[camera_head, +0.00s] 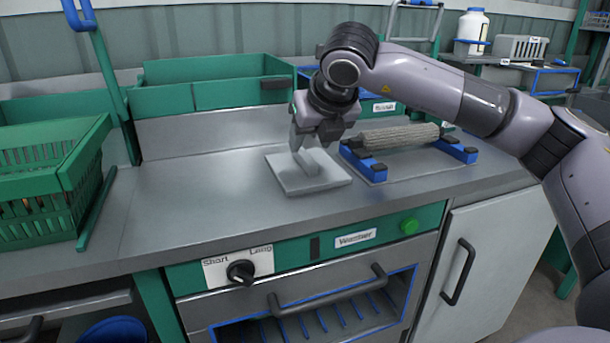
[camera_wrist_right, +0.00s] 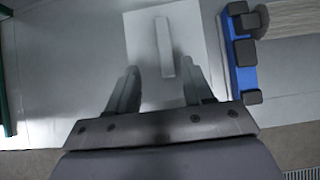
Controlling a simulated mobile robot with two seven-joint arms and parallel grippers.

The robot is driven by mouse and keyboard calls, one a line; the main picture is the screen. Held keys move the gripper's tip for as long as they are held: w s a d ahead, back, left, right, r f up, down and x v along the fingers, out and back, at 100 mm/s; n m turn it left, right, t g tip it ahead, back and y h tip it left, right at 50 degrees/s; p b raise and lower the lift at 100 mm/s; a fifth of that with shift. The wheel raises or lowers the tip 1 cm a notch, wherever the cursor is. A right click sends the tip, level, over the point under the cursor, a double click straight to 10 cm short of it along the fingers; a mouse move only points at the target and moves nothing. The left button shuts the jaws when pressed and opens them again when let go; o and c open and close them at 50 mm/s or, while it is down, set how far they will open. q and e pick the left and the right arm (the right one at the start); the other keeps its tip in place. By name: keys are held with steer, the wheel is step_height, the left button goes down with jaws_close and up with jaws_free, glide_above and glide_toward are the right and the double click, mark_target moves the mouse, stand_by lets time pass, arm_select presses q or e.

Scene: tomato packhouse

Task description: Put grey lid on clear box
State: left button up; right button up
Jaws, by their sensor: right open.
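The grey lid (camera_head: 325,182) is a flat square plate with a raised bar handle, lying on the steel counter. In the right wrist view the lid (camera_wrist_right: 140,60) lies ahead of the fingers, its bar handle (camera_wrist_right: 164,46) lined up with the gap between them. My right gripper (camera_head: 308,150) is open and empty, pointing down over the lid at the handle; it also shows in the wrist view (camera_wrist_right: 165,90). I cannot tell whether the fingers touch the lid. I cannot make out a clear box in either view. My left gripper is not in view.
A blue-ended rack with a grey roller (camera_head: 398,135) stands close right of the lid. A green crate (camera_head: 45,185) stands at the left, and a green bin (camera_head: 210,95) at the back. The counter left of the lid (camera_head: 195,190) is clear.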

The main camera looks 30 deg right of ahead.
mark_target(306, 155)
steer(key=x, duration=0.4)
steer(key=d+x, duration=0.1)
steer(key=x, duration=0.1)
steer(key=shift+w, duration=0.25)
steer(key=shift+c, duration=0.3)
jaws_close()
